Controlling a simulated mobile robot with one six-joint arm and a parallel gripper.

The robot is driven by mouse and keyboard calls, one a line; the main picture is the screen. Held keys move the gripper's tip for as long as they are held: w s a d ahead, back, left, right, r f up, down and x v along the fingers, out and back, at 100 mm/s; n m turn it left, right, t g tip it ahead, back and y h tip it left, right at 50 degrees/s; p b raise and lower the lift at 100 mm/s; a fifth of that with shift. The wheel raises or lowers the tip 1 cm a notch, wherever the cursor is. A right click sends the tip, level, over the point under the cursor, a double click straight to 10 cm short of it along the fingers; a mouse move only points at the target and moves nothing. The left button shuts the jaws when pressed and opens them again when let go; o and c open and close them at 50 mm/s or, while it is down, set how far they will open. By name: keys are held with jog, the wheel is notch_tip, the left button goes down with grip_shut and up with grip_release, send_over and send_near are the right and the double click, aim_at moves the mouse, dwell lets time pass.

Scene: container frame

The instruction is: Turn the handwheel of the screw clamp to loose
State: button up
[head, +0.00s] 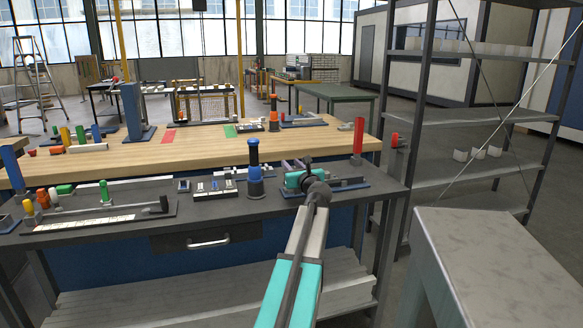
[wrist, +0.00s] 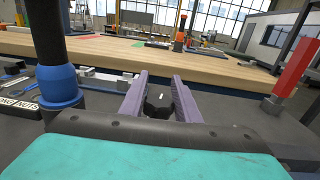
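My gripper (wrist: 161,76) has two purple fingers standing apart, with a teal body behind them. A dark, faceted, knob-like part with a small white mark (wrist: 158,97) shows between the fingers in the wrist view. It may be the handwheel of the screw clamp, but most of it is hidden. I cannot tell whether the fingers touch it. In the head view, my gripper (head: 291,164) is over the right part of the dark bench, at a dark blue base plate (head: 348,184). My wrist and gripper hide most of what stands there.
A black post with a blue collar (head: 254,172) stands close left of my gripper; it also shows in the wrist view (wrist: 58,88). A red post (head: 358,137) stands to the right. A wooden table (head: 190,145) lies behind. A grey block-like surface (head: 490,250) is at the right front.

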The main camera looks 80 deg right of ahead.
jog(key=o, duration=0.4)
jog(key=shift+s+d, duration=0.2)
jog(key=shift+s, duration=0.05)
jog(key=shift+w, duration=0.1)
jog(key=shift+a, duration=0.15)
jog(key=shift+a, duration=0.15)
jog(key=shift+p+v, duration=0.45)
jog(key=shift+v, duration=6.25)
